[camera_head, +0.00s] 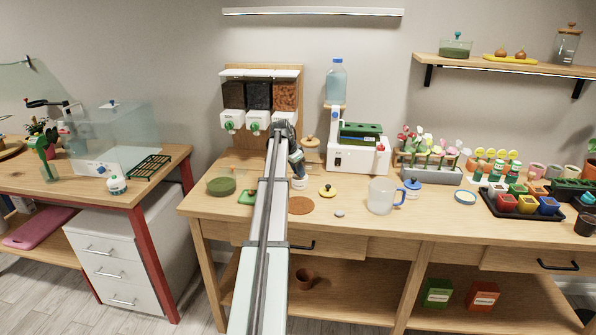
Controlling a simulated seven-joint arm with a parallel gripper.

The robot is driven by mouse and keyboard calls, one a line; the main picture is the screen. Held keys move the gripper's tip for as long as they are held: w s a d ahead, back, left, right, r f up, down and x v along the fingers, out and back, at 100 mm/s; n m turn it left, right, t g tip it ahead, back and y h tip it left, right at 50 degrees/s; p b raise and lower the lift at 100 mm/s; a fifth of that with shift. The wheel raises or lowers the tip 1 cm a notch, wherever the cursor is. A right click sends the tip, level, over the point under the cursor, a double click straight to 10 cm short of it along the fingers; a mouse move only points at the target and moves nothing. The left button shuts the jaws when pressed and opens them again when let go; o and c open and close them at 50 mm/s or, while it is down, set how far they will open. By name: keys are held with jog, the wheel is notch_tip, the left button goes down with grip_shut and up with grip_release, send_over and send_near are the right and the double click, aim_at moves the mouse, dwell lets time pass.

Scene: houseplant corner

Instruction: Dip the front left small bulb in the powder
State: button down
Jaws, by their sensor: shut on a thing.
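My gripper (298,174) points down over the left half of the wooden bench. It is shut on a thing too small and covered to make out. A small white pot (299,184) stands right under the fingertips; I cannot tell whether the held thing is inside it or above it. A yellow lid with a dark knob (327,191) lies just to its right. No powder can be made out. I cannot pick out the front left small bulb.
A brown round mat (300,205) lies in front of the pot. A green-filled glass bowl (221,186) stands left, a clear jug (381,196) and grey stone (339,213) right. Dispensers (258,119) and a white machine (357,155) stand behind. The front edge by the mat is free.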

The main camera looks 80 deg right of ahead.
jog(key=shift+f, duration=0.6)
dwell(1.1)
jog(key=shift+r, duration=0.1)
jog(key=shift+r, duration=3.4)
